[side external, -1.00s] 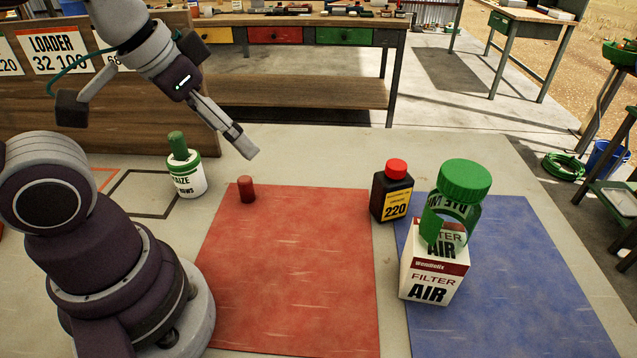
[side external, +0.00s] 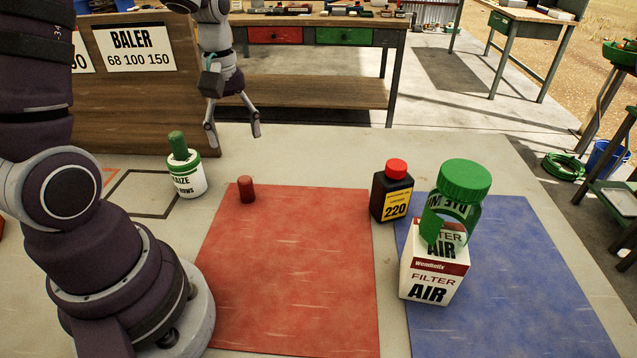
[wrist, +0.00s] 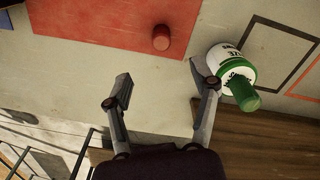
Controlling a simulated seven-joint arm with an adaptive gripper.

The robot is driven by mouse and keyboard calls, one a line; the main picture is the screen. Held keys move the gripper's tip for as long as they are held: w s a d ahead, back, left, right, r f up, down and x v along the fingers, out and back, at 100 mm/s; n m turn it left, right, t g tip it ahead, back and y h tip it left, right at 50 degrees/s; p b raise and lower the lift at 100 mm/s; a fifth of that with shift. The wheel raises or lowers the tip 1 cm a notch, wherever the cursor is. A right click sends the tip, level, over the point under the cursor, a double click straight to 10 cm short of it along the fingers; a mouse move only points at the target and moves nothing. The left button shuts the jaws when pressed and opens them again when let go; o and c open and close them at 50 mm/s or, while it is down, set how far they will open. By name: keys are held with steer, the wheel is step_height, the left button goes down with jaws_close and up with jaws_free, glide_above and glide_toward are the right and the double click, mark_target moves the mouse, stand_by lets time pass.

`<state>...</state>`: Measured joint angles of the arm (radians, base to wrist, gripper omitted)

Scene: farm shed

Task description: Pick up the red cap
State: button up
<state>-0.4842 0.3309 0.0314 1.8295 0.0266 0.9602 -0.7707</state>
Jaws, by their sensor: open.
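A small dark red cap (side external: 246,189), shaped like a short cylinder, stands on the far left corner of the red mat (side external: 290,285). It also shows in the wrist view (wrist: 161,38), ahead of the fingertips and between their lines. My gripper (side external: 233,135) is open and empty, pointing down, above and beyond the cap in the side view. Its two spread fingers show in the wrist view (wrist: 160,76), apart from the cap. A black bottle (side external: 391,198) marked 220 has a bright red lid (side external: 397,168) and stands right of the red mat.
A white pot (side external: 188,181) with a green peg (side external: 178,145) stands left of the cap, close to the right finger in the wrist view. Most of the red mat is clear.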

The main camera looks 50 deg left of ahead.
mark_target(244, 178)
steer(key=shift+n, duration=0.3)
steer(key=f, duration=1.1)
steer(key=shift+w+a, duration=0.2)
steer(key=shift+a, duration=0.2)
steer(key=shift+c, duration=0.4)
steer(key=c, duration=0.9)
steer(key=shift+o, duration=0.2)
steer(key=shift+r, duration=0.1)
